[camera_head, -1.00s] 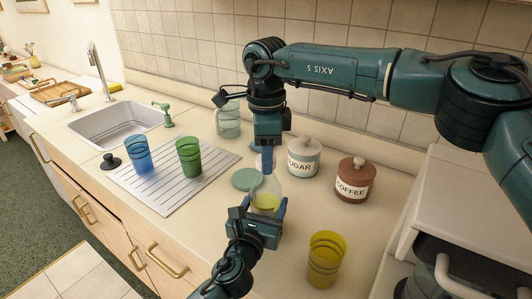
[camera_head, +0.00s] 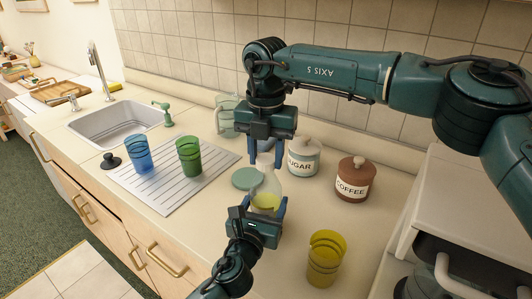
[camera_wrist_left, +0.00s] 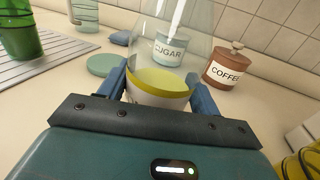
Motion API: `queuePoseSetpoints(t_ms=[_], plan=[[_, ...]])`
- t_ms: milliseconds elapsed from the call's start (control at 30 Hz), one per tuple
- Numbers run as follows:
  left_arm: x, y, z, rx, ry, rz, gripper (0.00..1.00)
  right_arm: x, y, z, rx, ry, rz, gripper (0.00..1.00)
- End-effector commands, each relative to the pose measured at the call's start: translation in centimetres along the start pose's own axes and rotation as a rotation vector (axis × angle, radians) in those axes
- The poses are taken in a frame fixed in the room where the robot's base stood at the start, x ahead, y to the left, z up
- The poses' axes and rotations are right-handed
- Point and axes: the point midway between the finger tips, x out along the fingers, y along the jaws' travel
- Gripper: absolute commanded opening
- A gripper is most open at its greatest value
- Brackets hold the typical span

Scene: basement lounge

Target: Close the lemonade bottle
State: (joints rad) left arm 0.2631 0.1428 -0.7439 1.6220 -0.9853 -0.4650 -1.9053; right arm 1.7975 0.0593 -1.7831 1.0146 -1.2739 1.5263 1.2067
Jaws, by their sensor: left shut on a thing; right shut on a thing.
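The clear lemonade bottle (camera_head: 266,188), with yellow liquid low inside, stands upright on the counter. My left gripper (camera_head: 266,207) is shut around its lower body; the left wrist view shows the blue fingers on both sides of the bottle (camera_wrist_left: 165,88). My right gripper (camera_head: 265,157) points straight down over the bottle, its blue fingers on either side of the top. It is shut on the bottle cap, which is mostly hidden between the fingers. The bottle mouth and the fit of the cap cannot be made out.
A green round lid (camera_head: 246,179) lies left of the bottle. Sugar (camera_head: 304,158) and coffee (camera_head: 355,180) jars stand to the right, a yellow cup (camera_head: 325,260) at front right. Blue (camera_head: 138,154) and green (camera_head: 189,157) cups stand on the drainboard. A glass jar (camera_head: 227,117) stands behind.

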Motion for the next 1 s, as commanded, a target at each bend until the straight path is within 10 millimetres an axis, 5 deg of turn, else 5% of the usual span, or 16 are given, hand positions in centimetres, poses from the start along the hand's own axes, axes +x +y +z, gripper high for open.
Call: queuePoseSetpoints(t_ms=[33, 67, 333, 667, 1000], plan=[[0.0, 0.0, -0.1, 0.0, 0.002, 0.001, 0.0, 0.0, 0.0, 0.0, -0.001, 0.001, -0.001, 0.11], [0.0, 0.0, -0.1, 0.0, 0.002, 0.001, 0.0, 0.0, 0.0, 0.0, -0.002, 0.001, -0.001, 0.4], [0.0, 0.0, -0.1, 0.0, 0.002, 0.001, 0.0, 0.0, 0.0, 0.0, -0.004, 0.001, 0.0, 0.62], [0.0, 0.0, -0.1, 0.0, 0.001, 0.001, 0.0, -0.5, 0.0, 0.0, -0.004, -0.001, 0.001, 0.63], [0.0, 0.0, -0.1, 0.001, 0.001, 0.001, 0.0, -6.7, 0.1, 0.0, -0.003, -0.003, 0.002, 0.63]])
